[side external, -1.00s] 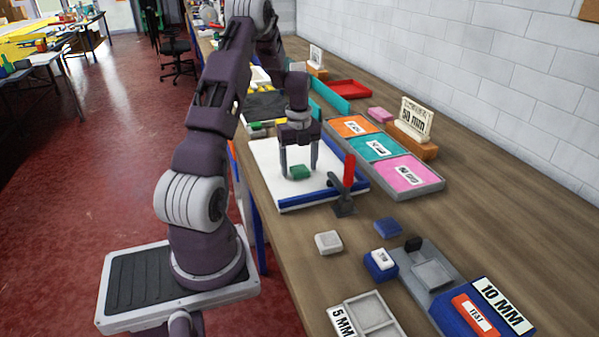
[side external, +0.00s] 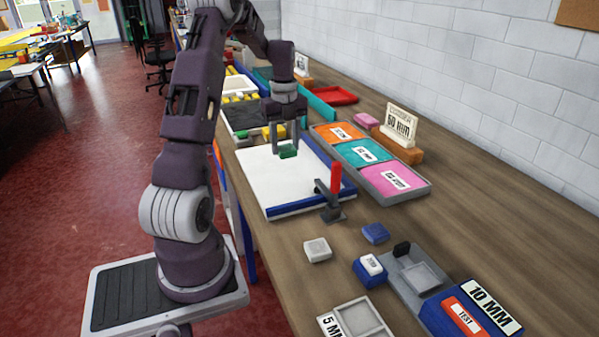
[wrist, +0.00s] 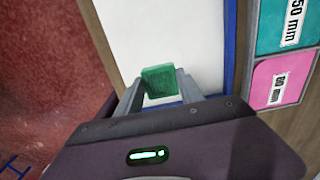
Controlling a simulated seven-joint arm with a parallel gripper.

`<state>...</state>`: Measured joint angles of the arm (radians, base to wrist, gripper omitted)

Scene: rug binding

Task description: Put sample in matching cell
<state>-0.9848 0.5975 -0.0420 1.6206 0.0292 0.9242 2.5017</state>
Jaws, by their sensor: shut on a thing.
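My gripper (side external: 286,153) is shut on a small green sample (side external: 288,151). It holds the sample over the far part of the white board with blue edges (side external: 300,185), apparently raised off it. In the wrist view the green sample (wrist: 160,82) sits between the two fingertips. A grey tray right of the board has three coloured cells: orange (side external: 334,128), teal (side external: 358,160) and pink (side external: 402,192), each with a white label. In the wrist view the teal cell's label (wrist: 293,18) appears to read 50 mm. The pink cell (wrist: 265,85) is also labelled.
A red-handled clamp (side external: 332,195) stands at the board's near right edge. A sign on an orange base (side external: 400,145) stands behind the tray. Small grey (side external: 317,250) and blue (side external: 375,233) blocks lie in front. A teal strip (side external: 318,106) and red tray (side external: 335,95) lie farther back.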

